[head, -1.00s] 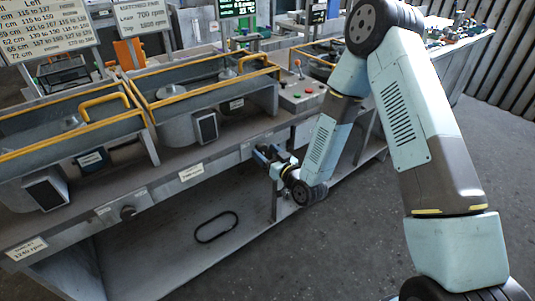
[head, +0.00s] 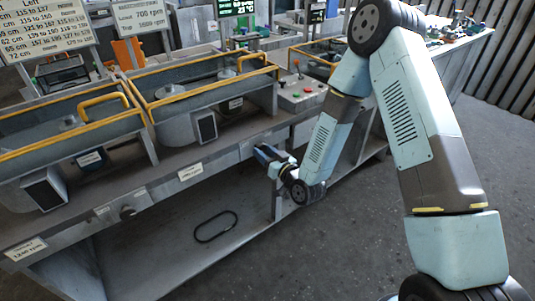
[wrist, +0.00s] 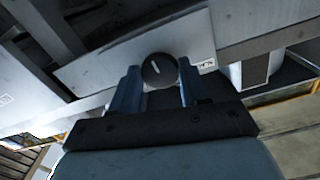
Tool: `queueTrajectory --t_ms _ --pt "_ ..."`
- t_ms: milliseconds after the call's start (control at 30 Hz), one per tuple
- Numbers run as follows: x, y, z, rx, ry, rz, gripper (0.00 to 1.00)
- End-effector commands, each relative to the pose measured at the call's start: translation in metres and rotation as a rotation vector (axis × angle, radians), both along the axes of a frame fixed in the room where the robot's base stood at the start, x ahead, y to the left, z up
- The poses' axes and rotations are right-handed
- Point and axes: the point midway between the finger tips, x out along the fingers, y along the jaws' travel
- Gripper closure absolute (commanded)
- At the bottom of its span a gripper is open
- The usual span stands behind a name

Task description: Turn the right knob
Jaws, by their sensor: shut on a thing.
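The right knob (wrist: 158,70) is a round dark dial with a white pointer line, set in a light grey panel in the wrist view. The pointer is tilted a little from upright in that view. My gripper (wrist: 159,80) has one blue finger on each side of the knob and is shut on it. In the head view my gripper (head: 264,155) is at the bench's front face, and it hides the right knob there. Another dark knob (head: 127,212) sits farther left on the same front face, apart from my gripper.
Grey housings with yellow handles (head: 105,101) stand on the bench above the front panel. A control box (head: 302,95) with coloured buttons is behind my arm. A black loop (head: 216,226) lies on the lower shelf. A sign (head: 45,30) stands at the back left. Floor at the right is clear.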

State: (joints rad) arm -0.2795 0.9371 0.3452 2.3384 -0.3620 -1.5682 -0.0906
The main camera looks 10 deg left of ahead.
Motion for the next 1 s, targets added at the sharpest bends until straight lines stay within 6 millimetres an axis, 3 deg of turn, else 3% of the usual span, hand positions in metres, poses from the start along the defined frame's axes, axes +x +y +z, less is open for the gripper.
queueTrajectory --t_ms 167,200,433,767,1000 --pt "0.0 0.0 0.0 -0.001 0.0 0.0 0.85" --pt "0.0 0.0 0.0 -0.001 0.0 0.0 0.53" --pt "0.0 -0.001 0.0 -0.001 -0.001 -0.001 0.31" --pt "-0.001 -0.003 0.0 -0.002 -0.001 0.0 0.29" --pt "-0.014 -0.019 -0.001 -0.003 0.0 0.013 0.29"
